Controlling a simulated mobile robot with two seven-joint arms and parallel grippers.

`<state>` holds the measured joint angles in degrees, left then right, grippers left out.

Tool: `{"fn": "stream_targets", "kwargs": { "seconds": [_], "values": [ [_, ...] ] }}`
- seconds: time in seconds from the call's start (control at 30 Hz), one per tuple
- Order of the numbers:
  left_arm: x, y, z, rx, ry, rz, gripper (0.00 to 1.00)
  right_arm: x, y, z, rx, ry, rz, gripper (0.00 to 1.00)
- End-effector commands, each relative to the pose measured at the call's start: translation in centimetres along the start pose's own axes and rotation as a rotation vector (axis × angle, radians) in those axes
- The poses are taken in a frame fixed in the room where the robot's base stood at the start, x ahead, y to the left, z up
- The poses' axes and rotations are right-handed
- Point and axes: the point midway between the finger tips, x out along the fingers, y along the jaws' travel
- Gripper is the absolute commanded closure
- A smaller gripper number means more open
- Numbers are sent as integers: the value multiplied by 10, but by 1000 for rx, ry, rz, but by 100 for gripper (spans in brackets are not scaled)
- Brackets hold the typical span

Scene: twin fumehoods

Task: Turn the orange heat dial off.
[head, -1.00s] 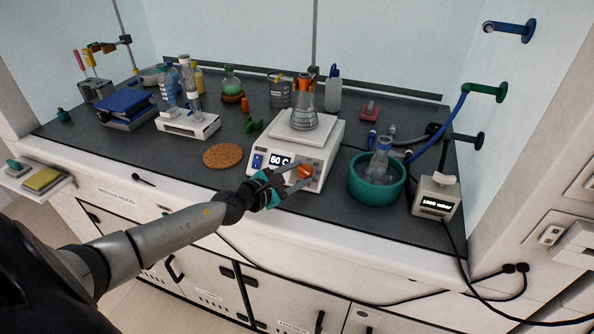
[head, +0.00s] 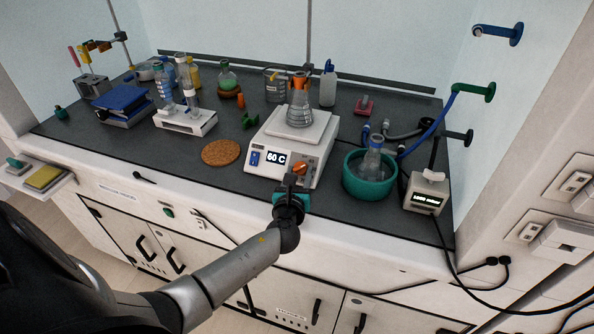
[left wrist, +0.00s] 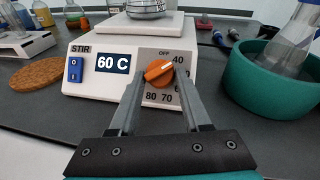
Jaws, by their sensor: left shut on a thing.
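The orange heat dial (head: 300,169) is on the front panel of the white hotplate (head: 258,170). In the left wrist view the dial (left wrist: 158,73) has a raised grip slanting from lower left to upper right, its white mark toward the 40. OFF is printed above it; 60 is partly hidden, 70 and 80 show below. The display (left wrist: 113,63) reads 60 C. My left gripper (left wrist: 160,84) is shut on the dial, one finger on each side. In the head view the left gripper (head: 292,184) is in front of the panel. My right gripper is not in view.
A flask with an orange collar (head: 299,112) stands on the hotplate. A teal bowl (head: 370,186) holding a flask is close on the right, with a small display box (head: 426,194) beyond. A cork mat (head: 221,153) lies on the left. The fumehood's front edge is below the gripper.

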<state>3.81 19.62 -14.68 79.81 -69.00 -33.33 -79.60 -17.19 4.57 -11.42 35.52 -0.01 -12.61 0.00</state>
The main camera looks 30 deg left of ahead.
Motion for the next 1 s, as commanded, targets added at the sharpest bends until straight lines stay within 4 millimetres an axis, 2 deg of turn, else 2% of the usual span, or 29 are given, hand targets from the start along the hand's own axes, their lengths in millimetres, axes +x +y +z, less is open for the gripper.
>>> {"fn": "stream_targets", "kwargs": {
  "seconds": [0.03, 0.6, 1.0],
  "values": [
    [-1, -5, 0, -41, 7, 23, 100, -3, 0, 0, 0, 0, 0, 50],
    [2, -13, 5, -469, 45, 339, 100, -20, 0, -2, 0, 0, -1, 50],
    [4, -15, 8, -684, 62, 500, 100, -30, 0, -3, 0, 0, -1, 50]
  ]
}}
